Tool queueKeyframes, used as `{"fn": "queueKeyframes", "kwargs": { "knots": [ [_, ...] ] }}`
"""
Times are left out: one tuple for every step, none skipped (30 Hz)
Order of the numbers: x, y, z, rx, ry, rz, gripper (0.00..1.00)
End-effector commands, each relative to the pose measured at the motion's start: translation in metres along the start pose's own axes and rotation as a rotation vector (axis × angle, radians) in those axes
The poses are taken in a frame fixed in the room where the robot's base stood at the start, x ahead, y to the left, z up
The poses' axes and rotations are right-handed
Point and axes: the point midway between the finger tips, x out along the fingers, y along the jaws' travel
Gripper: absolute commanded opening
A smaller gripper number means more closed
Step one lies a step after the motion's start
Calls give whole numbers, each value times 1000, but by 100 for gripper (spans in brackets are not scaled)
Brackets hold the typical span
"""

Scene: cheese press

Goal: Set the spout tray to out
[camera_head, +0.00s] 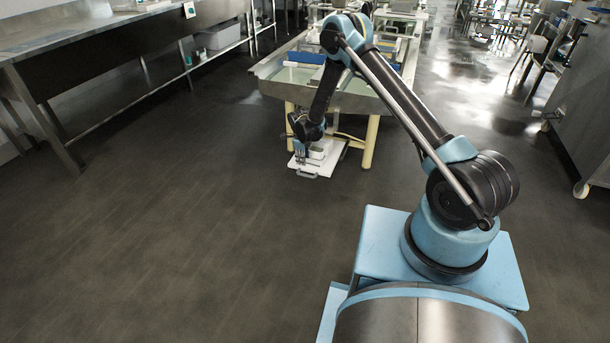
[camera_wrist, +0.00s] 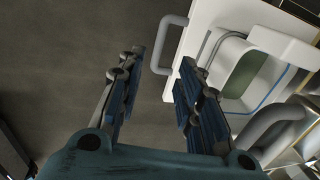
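The spout tray (camera_head: 337,157) is a white flat tray low at the near end of the vat table, partly hidden by my arm. A grey loop handle (camera_head: 306,175) is on its near edge. In the wrist view the white tray (camera_wrist: 202,22) fills the upper right, with the handle (camera_wrist: 157,48) sticking out to its left. My gripper (camera_head: 300,158) is at the tray's near left end. In the wrist view its two fingers (camera_wrist: 160,80) are apart with nothing held. The handle shows in the gap beyond the fingertips; I cannot tell if they touch it.
A white container with a greenish inside (camera_wrist: 242,75) sits on the tray. The vat table (camera_head: 342,98) stands above on yellowish legs (camera_head: 370,143). A steel bench (camera_head: 120,35) is at the left and a wheeled steel cabinet (camera_head: 585,110) at the right. The floor in front is clear.

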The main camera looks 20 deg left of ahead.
Motion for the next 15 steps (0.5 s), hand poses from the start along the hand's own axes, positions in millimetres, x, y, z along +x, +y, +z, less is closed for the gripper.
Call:
{"fn": "queueKeyframes", "kwargs": {
  "knots": [
    [8, 0, 0, 0, 0, 0, 33],
    [12, 0, 0, 1, 0, 0, 33],
    [18, 0, 0, 1, 0, 0, 33],
    [22, 0, 0, 1, 0, 0, 33],
    [26, 0, 0, 1, 0, 0, 33],
    [32, 0, 0, 1, 0, 0, 33],
    [36, 0, 0, 1, 0, 0, 33],
    [40, 0, 0, 1, 0, 0, 33],
    [46, 0, 0, 1, 0, 0, 33],
    [50, 0, 0, 1, 0, 0, 33],
    [54, 0, 0, 1, 0, 0, 33],
    [59, 0, 0, 1, 0, 0, 33],
    [64, 0, 0, 1, 0, 0, 33],
    [68, 0, 0, 1, 0, 0, 33],
    [73, 0, 0, 0, 0, 0, 33]
  ]
}}
